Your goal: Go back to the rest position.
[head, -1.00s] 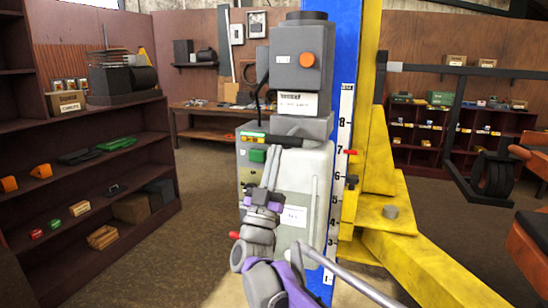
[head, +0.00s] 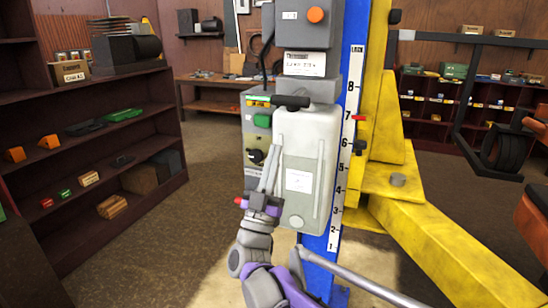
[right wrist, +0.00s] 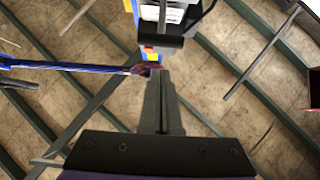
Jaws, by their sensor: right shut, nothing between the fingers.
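My right gripper (head: 275,154) is shut and empty, pointing up in front of the grey control box (head: 257,148) and pale tank on the blue lift post (head: 349,40). Its fingertips overlap the tank's left edge in the head view, near the black knob and below the green button (head: 263,120). I cannot tell how far they are from the box. In the right wrist view the closed fingers (right wrist: 158,76) point toward a dark bar and small red and yellow parts. My left gripper is not in view.
A yellow lift leg (head: 440,245) runs along the floor at right, near an orange machine part (head: 537,195). A dark shelf (head: 100,150) with small items stands at left. Open floor (head: 190,220) lies between shelf and post. A workbench (head: 215,85) is behind.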

